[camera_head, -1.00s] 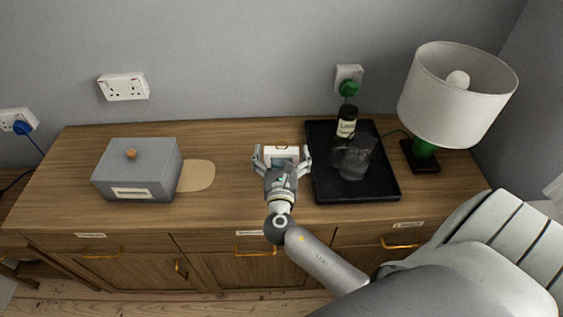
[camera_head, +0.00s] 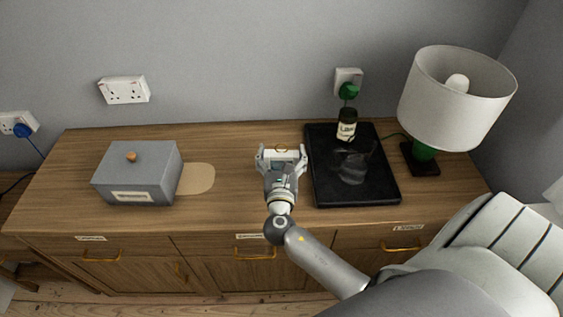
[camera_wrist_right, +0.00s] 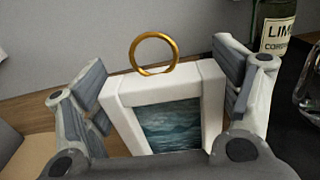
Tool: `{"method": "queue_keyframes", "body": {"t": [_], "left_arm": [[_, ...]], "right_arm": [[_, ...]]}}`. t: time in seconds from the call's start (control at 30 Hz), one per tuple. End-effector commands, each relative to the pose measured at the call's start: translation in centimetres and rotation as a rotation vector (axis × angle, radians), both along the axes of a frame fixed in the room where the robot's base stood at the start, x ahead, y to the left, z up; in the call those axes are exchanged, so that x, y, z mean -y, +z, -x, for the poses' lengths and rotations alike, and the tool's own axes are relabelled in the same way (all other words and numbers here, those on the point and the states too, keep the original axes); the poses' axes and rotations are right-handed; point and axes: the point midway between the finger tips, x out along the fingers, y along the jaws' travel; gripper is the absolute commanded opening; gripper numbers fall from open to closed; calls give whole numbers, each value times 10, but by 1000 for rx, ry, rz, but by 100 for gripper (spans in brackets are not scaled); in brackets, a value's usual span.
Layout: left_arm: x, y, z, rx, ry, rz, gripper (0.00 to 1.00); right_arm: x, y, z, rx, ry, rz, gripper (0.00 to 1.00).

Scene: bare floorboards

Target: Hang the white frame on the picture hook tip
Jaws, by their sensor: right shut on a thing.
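The white frame (camera_wrist_right: 118,92) has a blue-green sea picture inside and a gold ring on its top edge. In the head view the frame (camera_head: 281,154) is mostly hidden by my right gripper (camera_head: 281,158). In the right wrist view my right gripper (camera_wrist_right: 168,90) is shut on the frame's two sides, one finger at each side, with the ring pointing up. The frame is above the middle of the wooden sideboard (camera_head: 235,140); I cannot tell whether it touches the top. No picture hook shows in these views. My left gripper is out of view.
A black tray (camera_head: 383,186) with a dark bottle (camera_head: 347,125) and a clear glass vessel (camera_head: 352,165) lies to the right of my gripper. Beyond it stands a lamp (camera_head: 450,95). A grey box (camera_head: 137,175) and a tan mat (camera_head: 200,178) are on the left. The wall behind is mostly bare.

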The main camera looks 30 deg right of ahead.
Motion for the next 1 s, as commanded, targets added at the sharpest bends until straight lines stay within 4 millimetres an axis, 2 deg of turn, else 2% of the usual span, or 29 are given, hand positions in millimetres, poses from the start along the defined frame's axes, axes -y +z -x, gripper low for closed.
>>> {"method": "queue_keyframes", "body": {"t": [0.23,0.37,0.67,0.8,1.0], "left_arm": [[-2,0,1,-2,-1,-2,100],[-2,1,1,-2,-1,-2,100],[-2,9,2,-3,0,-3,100],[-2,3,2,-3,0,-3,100],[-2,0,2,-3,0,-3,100]], "right_arm": [[0,13,0,5,0,-2,39],[0,36,0,8,0,-1,39],[-15,93,50,4,1,-4,39],[-25,104,81,0,2,-1,39],[-34,120,114,0,0,-2,39]]}}
